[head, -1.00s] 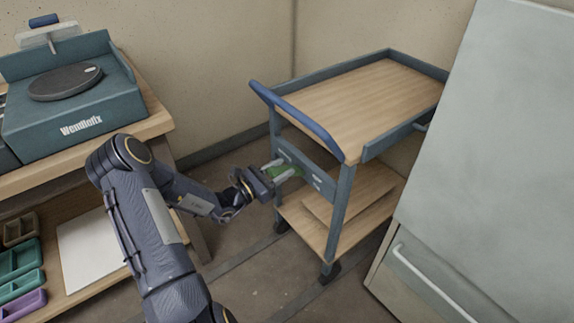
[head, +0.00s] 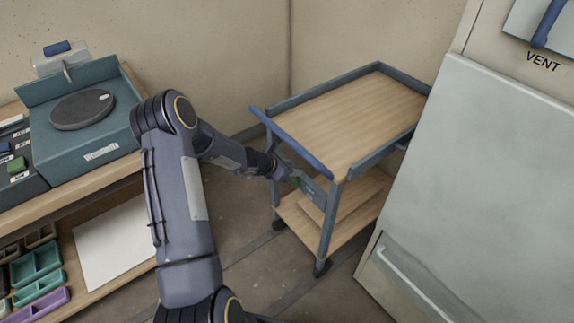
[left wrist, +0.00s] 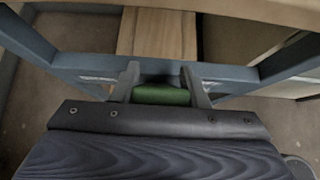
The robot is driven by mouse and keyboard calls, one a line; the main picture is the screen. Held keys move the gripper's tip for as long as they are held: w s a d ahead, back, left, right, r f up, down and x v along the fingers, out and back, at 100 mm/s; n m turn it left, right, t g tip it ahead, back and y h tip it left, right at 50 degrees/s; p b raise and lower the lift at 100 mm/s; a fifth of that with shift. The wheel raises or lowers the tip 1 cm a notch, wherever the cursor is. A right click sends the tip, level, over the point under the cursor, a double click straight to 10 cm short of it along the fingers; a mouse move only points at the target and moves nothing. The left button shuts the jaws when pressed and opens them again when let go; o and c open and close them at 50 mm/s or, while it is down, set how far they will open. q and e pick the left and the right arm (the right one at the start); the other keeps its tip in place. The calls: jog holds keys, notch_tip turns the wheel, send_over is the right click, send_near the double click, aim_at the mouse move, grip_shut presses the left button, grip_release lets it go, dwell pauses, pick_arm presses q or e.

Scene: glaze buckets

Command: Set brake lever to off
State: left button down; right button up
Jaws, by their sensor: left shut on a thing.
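The brake lever is a green handle (left wrist: 162,95) at the end panel (head: 312,193) of a blue-grey cart with wooden shelves. My left gripper (head: 289,179) reaches the panel from the left, below the blue push bar (head: 290,142). In the left wrist view its two grey fingers (left wrist: 160,88) stand on either side of the green lever and are shut on it. Small pale labels (left wrist: 98,78) on the panel are too small to read. In the head view the gripper hides most of the lever, so its setting cannot be told. My right gripper is not in view.
The cart's top shelf (head: 350,115) is bare. A workbench with a teal wheel unit (head: 82,155) and several coloured trays below stands at left. A large pale cabinet (head: 480,180) with a handle stands close at right, under a VENT label. Floor shows between bench and cart.

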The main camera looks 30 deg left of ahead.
pick_arm(q)
jog(key=shift+w+d+r, duration=0.1)
jog(key=shift+w+r, duration=0.05)
jog(key=shift+w, duration=0.25)
jog(key=shift+w+d, duration=0.1)
jog(key=shift+w, duration=0.05)
jog(key=c, duration=0.8)
grip_release()
jog(key=shift+c, duration=0.2)
jog(key=shift+s+a+r, duration=0.2)
jog(key=shift+s+r, duration=0.05)
jog(key=shift+s, duration=0.1)
jog(key=s+a+b, duration=0.1)
jog(key=s+a, duration=0.3)
jog(key=s, duration=0.7)
jog(key=shift+s+a, duration=0.15)
jog(key=shift+a, duration=0.1)
